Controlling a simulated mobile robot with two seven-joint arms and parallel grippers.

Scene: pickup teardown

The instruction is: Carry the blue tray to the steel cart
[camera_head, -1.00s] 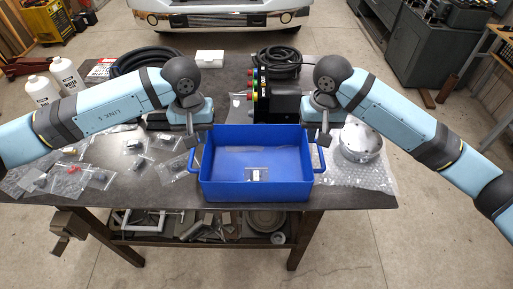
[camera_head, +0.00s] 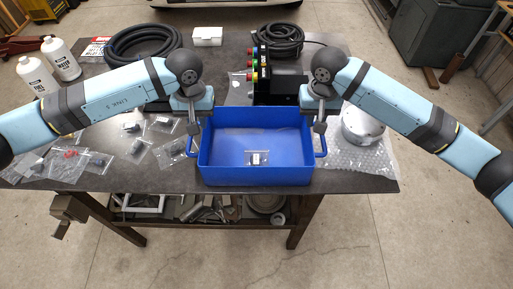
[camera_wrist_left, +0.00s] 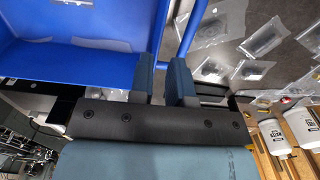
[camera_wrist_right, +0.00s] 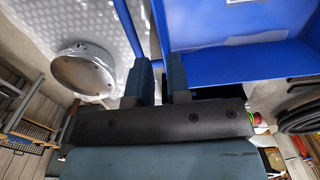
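My left gripper (camera_head: 192,130) is at the left handle, and my right gripper (camera_head: 319,128) is at the right handle. In the left wrist view a gap shows between the left fingers (camera_wrist_left: 164,78), beside the tray wall and handle (camera_wrist_left: 190,30). The right fingers (camera_wrist_right: 160,80) also stand apart at the other handle (camera_wrist_right: 133,30). Whether the bars lie fully between the fingers is unclear. I cannot make out the steel cart.
The workbench (camera_head: 110,178) also holds bagged parts left of the tray, two white bottles (camera_head: 60,60), a coiled black hose (camera_head: 143,42), a black box with coloured buttons (camera_head: 275,85) and a round metal part (camera_head: 362,125) on bubble wrap. A vise (camera_head: 68,208) juts at front left. Floor in front is clear.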

